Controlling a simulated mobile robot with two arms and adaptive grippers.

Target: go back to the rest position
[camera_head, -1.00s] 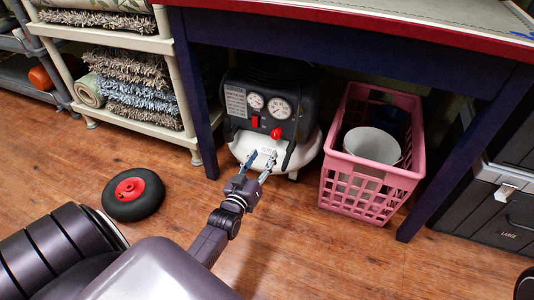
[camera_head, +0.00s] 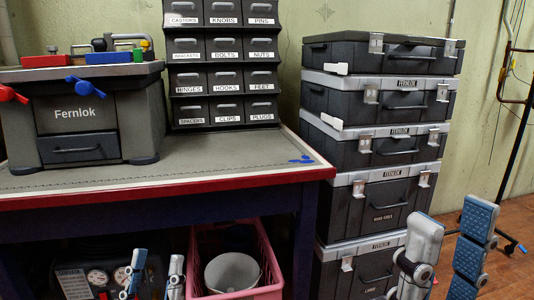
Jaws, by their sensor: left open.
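My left gripper (camera_head: 156,263) shows at the bottom left, in front of the dark space under the workbench. Its two fingers stand apart with nothing between them. My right gripper (camera_head: 452,222) is large and close at the bottom right, in front of the stacked cases and the floor. Its two blue-padded fingers point up and are apart, with nothing between them. The arms behind both grippers are below the picture.
A red-edged workbench (camera_head: 240,182) carries a grey Fernlok box (camera_head: 75,115) and a labelled drawer rack (camera_head: 222,70). Beneath are a compressor (camera_head: 85,280) and a pink crate (camera_head: 262,255) holding a white bucket (camera_head: 232,272). Stacked cases (camera_head: 380,150) stand right. Wooden floor (camera_head: 515,215) shows far right.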

